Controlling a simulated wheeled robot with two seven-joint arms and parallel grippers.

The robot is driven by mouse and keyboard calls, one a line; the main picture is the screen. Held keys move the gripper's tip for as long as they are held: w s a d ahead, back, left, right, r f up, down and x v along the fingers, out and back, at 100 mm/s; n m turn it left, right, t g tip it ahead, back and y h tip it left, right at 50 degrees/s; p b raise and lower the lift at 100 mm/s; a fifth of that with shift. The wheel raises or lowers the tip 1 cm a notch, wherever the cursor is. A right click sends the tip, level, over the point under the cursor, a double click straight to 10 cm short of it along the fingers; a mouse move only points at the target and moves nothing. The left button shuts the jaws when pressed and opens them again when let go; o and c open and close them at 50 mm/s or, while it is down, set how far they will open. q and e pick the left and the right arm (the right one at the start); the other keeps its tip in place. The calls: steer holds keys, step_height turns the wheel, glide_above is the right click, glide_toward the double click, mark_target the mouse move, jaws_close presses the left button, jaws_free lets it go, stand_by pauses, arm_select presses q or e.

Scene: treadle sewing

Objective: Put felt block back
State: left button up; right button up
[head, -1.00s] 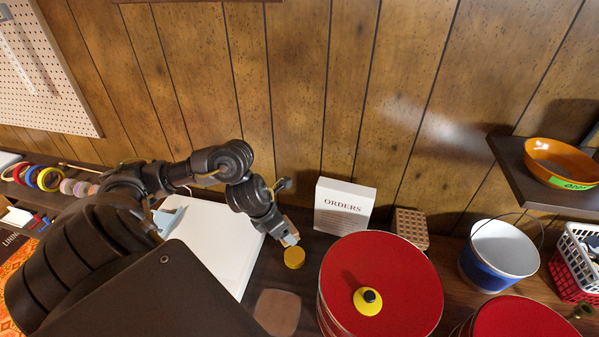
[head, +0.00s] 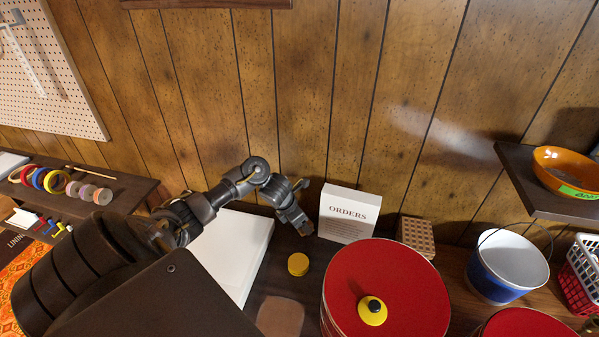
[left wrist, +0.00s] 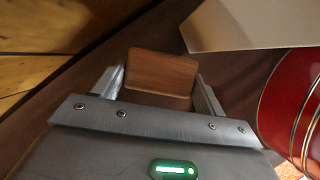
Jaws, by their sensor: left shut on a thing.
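My left gripper (head: 300,222) is in the head view, above the dark table and beside the white ORDERS box. In the left wrist view its two fingers (left wrist: 160,82) are shut on a brown block with a wood-like face (left wrist: 160,72), which I take for the felt block. In the head view the block is mostly hidden by the fingers; only a small brownish bit shows at the tip. My right gripper is not in view.
A yellow round tin (head: 298,264) stands below the gripper. The ORDERS box (head: 348,212) and a large red-lidded tin (head: 400,290) are to the right. A white board (head: 232,250) lies left. A flat brown pad (head: 280,316) lies in front. A perforated wooden block (head: 416,236) stands behind the tin.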

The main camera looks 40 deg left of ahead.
arm_select(q)
step_height(320, 180, down, 2)
steer(key=shift+s+d+f+p, duration=0.1)
steer(key=shift+f+p, duration=0.1)
steer(key=shift+p, duration=0.1)
steer(key=shift+f, duration=0.25)
steer(key=shift+f, duration=0.15)
steer(key=o, duration=0.9)
